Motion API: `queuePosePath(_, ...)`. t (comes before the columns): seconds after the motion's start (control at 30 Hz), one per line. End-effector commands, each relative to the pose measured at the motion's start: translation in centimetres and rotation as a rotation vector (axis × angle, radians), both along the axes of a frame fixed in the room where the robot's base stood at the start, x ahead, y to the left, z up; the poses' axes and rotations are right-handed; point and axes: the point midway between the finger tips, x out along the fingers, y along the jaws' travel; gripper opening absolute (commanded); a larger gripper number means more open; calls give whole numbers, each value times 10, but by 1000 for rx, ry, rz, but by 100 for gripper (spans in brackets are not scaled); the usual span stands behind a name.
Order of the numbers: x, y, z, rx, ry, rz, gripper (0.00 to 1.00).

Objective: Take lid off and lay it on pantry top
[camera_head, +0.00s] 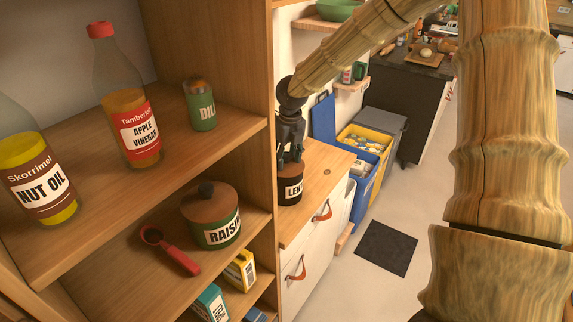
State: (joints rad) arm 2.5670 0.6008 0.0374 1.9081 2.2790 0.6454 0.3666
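My gripper (290,157) points down over a dark jar (290,196) whose label reads "LEN", partly cut off by the shelf side. The jar stands upright on the wooden top of a low cabinet (318,188). The gripper's fingers are at the jar's upper end and cover it, so I cannot tell whether they touch or hold a lid.
The shelf unit (262,125) stands close at left, holding bottles, a dill jar (200,106), a red measuring spoon (172,252) and boxes. The cabinet top right of the labelled jar is clear. Blue and yellow bins (365,140) stand behind. A dark mat (387,248) lies on the floor.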

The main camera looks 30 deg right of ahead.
Motion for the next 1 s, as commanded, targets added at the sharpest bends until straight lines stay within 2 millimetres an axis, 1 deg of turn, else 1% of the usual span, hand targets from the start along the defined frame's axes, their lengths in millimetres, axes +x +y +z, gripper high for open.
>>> queuePosePath(0.03, 0, 0, 0, 0, 0, 0, 34)
queuePosePath(0.2, 0, 0, 0, 0, 0, 0, 4)
queuePosePath(0.57, 0, 0, 1, 1, 0, 0, 4)
queuePosePath(0.77, 1, 0, 15, 1, -3, 0, 4)
queuePosePath(0.9, 1, 0, 34, 1, -4, -1, 4)
queuePosePath(1.0, -14, 2, 35, 0, 0, 0, 4)
